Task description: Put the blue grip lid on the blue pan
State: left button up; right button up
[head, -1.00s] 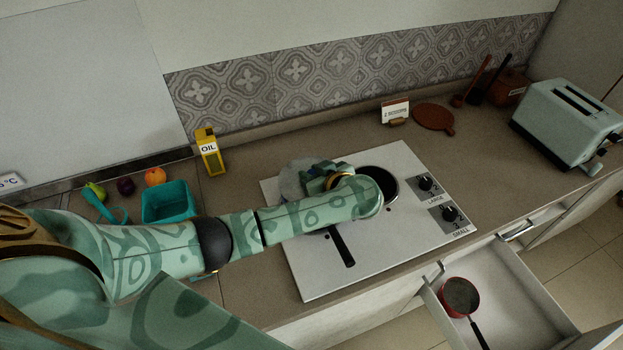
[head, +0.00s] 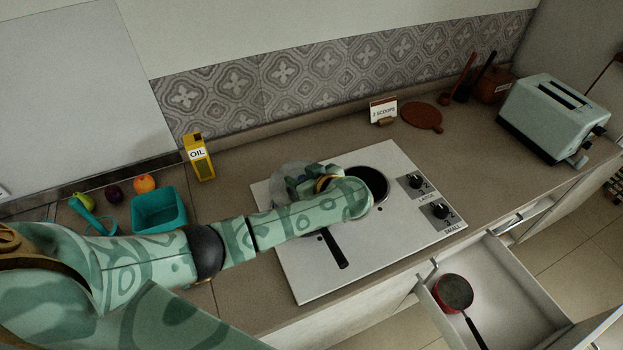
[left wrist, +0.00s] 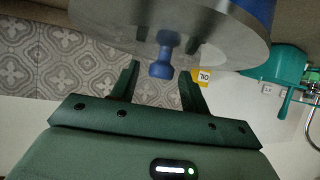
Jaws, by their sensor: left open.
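The lid is a pale round disc with a blue grip. Its left edge (head: 285,178) shows in the head view, and it fills the top of the left wrist view (left wrist: 200,35) with its blue grip (left wrist: 162,62). My left gripper (head: 307,188) is at the lid; in the left wrist view its fingers (left wrist: 161,85) are open, with the grip's end between or just beyond them. The blue pan (left wrist: 262,12) shows as blue patches past the lid's rim. Its black handle (head: 337,250) shows below my forearm. My arm hides most of the pan, and lid-to-pan contact is unclear.
The white hob (head: 390,235) has a dark burner (head: 370,183) right of my gripper. A teal bin (head: 160,210), fruit and an oil carton (head: 199,158) stand left. A toaster (head: 552,115) stands right. An open drawer (head: 510,290) holds a red pan (head: 454,292).

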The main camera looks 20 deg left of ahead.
pick_arm(q)
jog(key=p+v, duration=0.4)
jog(key=v, duration=0.8)
jog(key=shift+r, duration=0.35)
